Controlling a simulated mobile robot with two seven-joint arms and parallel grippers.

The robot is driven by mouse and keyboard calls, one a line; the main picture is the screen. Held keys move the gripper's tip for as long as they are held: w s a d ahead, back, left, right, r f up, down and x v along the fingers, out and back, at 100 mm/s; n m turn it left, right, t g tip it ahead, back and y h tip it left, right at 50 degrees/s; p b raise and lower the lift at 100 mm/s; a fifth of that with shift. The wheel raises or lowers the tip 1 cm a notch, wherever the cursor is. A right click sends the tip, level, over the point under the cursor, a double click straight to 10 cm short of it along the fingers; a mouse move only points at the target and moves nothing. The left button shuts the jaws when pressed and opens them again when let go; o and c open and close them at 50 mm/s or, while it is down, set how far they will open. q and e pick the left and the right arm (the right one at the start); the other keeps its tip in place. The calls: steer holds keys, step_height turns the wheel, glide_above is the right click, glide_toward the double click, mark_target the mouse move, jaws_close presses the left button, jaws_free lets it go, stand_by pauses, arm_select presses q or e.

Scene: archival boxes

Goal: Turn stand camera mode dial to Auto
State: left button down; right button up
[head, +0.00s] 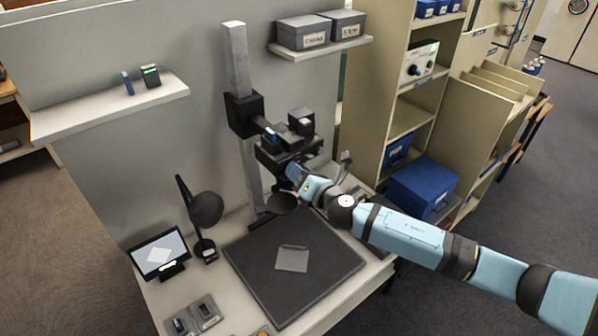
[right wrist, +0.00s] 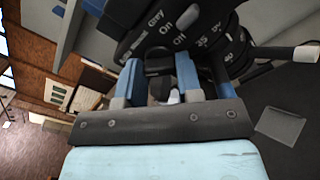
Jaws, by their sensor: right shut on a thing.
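The stand camera (head: 275,158) is a black unit carried on a grey upright column (head: 237,60) above the table. My right gripper (head: 297,175) reaches up to its underside from the right. In the right wrist view, my right gripper (right wrist: 160,88) is shut on a small black mode dial (right wrist: 158,62) between its blue-sided fingers. The dial's pointer and an "Auto" mark cannot be made out. My left gripper is in neither view.
A black baseboard (head: 250,262) with a pale sheet (head: 292,259) lies below the camera. A dark lamp (head: 206,208) and a small screen (head: 160,252) stand to its left. Shelving (head: 432,110) with blue boxes stands at the right. Numbered rings (right wrist: 215,38) sit close to the fingers.

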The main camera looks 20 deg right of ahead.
steer(key=o, duration=0.7)
steer(key=shift+c, duration=0.2)
steer(key=b+v, duration=0.3)
steer(key=v, duration=1)
steer(key=shift+s, duration=0.4)
